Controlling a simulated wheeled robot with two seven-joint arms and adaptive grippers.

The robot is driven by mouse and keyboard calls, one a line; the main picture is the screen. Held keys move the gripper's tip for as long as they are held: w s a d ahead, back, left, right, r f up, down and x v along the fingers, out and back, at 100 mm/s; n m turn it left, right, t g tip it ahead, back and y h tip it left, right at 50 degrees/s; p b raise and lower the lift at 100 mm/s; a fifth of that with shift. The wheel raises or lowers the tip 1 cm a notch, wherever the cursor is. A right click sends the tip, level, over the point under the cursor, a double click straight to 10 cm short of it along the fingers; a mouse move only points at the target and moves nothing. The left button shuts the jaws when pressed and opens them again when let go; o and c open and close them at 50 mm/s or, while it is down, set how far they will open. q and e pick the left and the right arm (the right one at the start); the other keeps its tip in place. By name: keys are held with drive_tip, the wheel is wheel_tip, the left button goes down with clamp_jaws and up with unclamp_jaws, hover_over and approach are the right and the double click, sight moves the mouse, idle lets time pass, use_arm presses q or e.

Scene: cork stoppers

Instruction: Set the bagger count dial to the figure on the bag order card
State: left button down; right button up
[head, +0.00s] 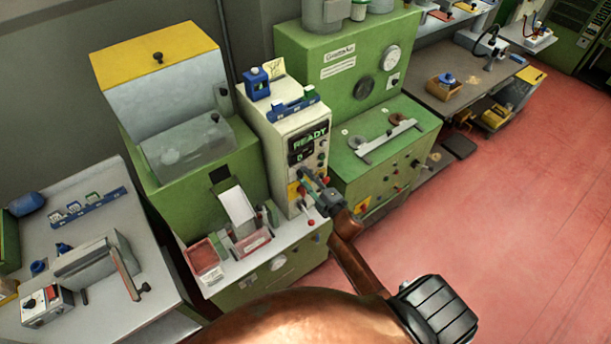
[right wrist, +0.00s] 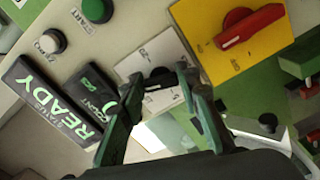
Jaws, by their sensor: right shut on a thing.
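The bagger count dial (right wrist: 160,100) is a dark knob on a white number plate (right wrist: 145,62) in the right wrist view. My right gripper (head: 312,182) is at the lower front panel of the cream bagger column (head: 286,132). In the right wrist view its fingers (right wrist: 160,78) are shut on the dial from both sides. The fingers hide part of the knob, so I cannot tell its setting. A pale yellow card (head: 272,68) with dark marks stands on top of the column, too small to read; I cannot tell whether it is the order card. My left gripper is not in view.
A green READY display (right wrist: 55,110) lies beside the dial. A red rotary switch (right wrist: 250,27) on a yellow plate is close on the other side. START (right wrist: 97,10) and white (right wrist: 52,41) buttons are near. A green machine (head: 375,165) stands to the right; red floor lies beyond.

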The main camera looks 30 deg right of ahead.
drive_tip(key=shift+m, duration=0.9)
drive_tip(key=shift+f+p, duration=0.1)
drive_tip(key=shift+p, duration=0.2)
drive_tip(key=o, duration=1.2)
drive_tip(key=shift+c, duration=0.2)
drive_tip(key=shift+s, duration=0.15)
drive_tip(key=s+d, duration=0.1)
drive_tip(key=s, duration=1)
drive_tip(key=shift+s, duration=0.35)
